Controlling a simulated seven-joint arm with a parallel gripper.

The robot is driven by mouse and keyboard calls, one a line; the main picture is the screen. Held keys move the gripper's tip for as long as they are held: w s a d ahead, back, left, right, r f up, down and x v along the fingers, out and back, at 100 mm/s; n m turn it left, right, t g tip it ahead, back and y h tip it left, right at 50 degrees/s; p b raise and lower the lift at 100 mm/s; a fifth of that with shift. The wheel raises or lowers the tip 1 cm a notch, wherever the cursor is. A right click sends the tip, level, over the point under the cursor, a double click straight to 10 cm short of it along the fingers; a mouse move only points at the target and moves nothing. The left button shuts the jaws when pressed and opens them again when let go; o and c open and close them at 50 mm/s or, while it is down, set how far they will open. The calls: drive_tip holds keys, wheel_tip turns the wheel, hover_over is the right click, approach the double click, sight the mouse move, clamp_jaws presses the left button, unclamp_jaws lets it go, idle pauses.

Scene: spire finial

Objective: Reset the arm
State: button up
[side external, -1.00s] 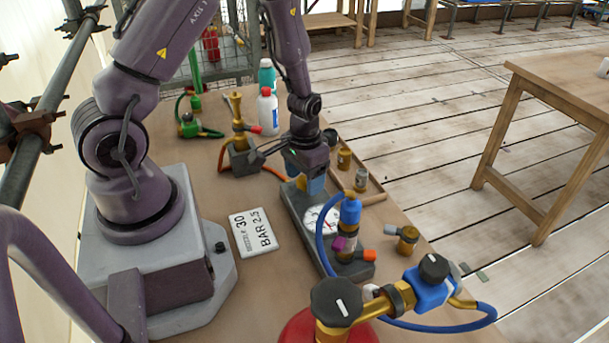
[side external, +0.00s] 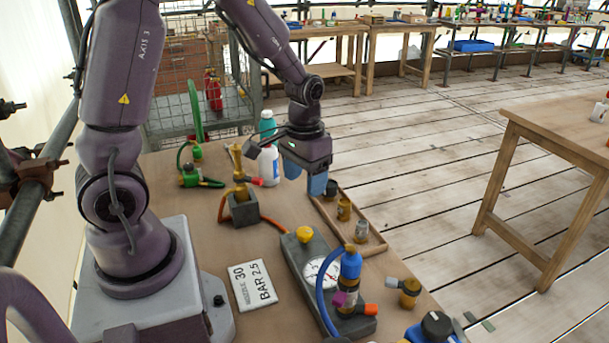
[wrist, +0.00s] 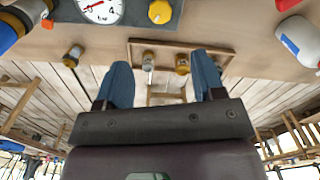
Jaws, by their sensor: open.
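My gripper (side external: 305,182) is raised above the workbench near the wooden tray (side external: 372,248), with its blue fingers pointing down. In the wrist view the two blue fingers of my gripper (wrist: 165,85) stand apart with nothing between them. The grey gauge block (side external: 300,262) lies on the bench, with a round white dial (side external: 322,273) and a yellow knob (side external: 304,234) on top. A blue and brass torch-like fitting (side external: 349,270) stands at its near end.
The tray holds several small nozzles (side external: 344,209). A brass fitting in a grey block (side external: 243,208) and white bottle (side external: 269,166) stand behind. Another brass nozzle (side external: 409,291) sits at the right edge.

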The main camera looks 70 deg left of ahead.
drive_tip(key=shift+r, duration=0.1)
drive_tip(key=s+d+r+m+t, duration=0.1)
drive_tip(key=s+d+r, duration=0.3)
drive_tip(key=r, duration=0.4)
drive_tip(key=s+d+r+m+t, duration=0.2)
drive_tip(key=s+d+r+t, duration=0.2)
drive_tip(key=r, duration=0.5)
drive_tip(key=shift+s+d+t, duration=0.3)
drive_tip(key=shift+s+d, duration=0.45)
drive_tip(key=shift+s, duration=0.45)
